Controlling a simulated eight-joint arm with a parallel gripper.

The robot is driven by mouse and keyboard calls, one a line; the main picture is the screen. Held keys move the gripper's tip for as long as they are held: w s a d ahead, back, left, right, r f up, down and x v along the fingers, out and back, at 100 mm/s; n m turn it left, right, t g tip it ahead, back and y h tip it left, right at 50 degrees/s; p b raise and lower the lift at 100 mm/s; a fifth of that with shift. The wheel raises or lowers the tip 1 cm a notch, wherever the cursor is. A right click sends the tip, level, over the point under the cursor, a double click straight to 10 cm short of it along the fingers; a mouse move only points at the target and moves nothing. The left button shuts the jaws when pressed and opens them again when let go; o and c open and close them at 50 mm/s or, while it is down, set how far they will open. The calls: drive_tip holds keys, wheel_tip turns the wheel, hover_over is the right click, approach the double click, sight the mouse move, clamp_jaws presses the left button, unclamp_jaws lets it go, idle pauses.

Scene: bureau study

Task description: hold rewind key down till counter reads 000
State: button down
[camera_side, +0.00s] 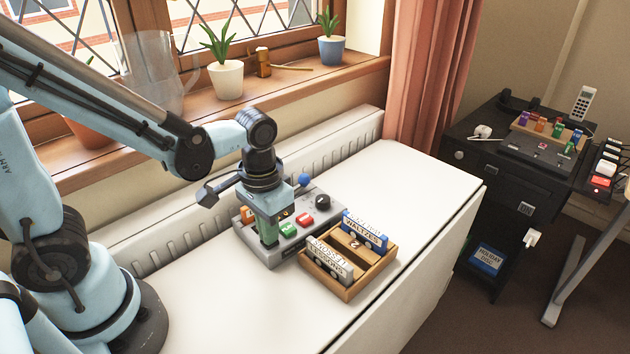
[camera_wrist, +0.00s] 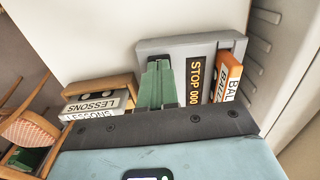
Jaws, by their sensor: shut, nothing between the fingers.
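The grey tape machine (camera_side: 275,258) sits on the white table top. It also shows in the wrist view (camera_wrist: 150,44). Its dark display strip (camera_wrist: 194,82) reads STOP 000 in yellow. A green key (camera_side: 288,229) and a red key (camera_side: 304,219) show on its top, beside a black dial (camera_side: 322,202). My gripper (camera_side: 268,242) points down at the machine's near left part, with its green fingers shut and empty. In the wrist view the fingers (camera_wrist: 158,68) lie beside the display. They hide whatever key is under them; I cannot tell whether they touch or press it.
An orange cassette (camera_wrist: 229,78) stands in the machine beside the display. A wooden crate (camera_side: 346,288) with labelled cassettes stands just right of the machine. The radiator (camera_side: 190,242) and sill run behind. The white table (camera_side: 425,195) is clear farther right.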

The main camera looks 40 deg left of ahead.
drive_tip(key=shift+r, duration=0.1)
wheel_tip(320, 180, up, 7)
idle(0.9)
drive_tip(key=shift+w+a+r+t, duration=0.2)
drive_tip(key=shift+a+r+t, duration=0.15)
drive_tip(key=shift+a+t, duration=0.6)
drive_tip(key=shift+w+a+r+t, duration=0.15)
drive_tip(key=shift+a+r+t, duration=0.25)
drive_tip(key=shift+t, duration=1.05)
drive_tip(key=shift+w+a+r+t, duration=0.2)
drive_tip(key=shift+a+r+t, duration=0.15)
drive_tip(key=shift+a+t, duration=0.6)
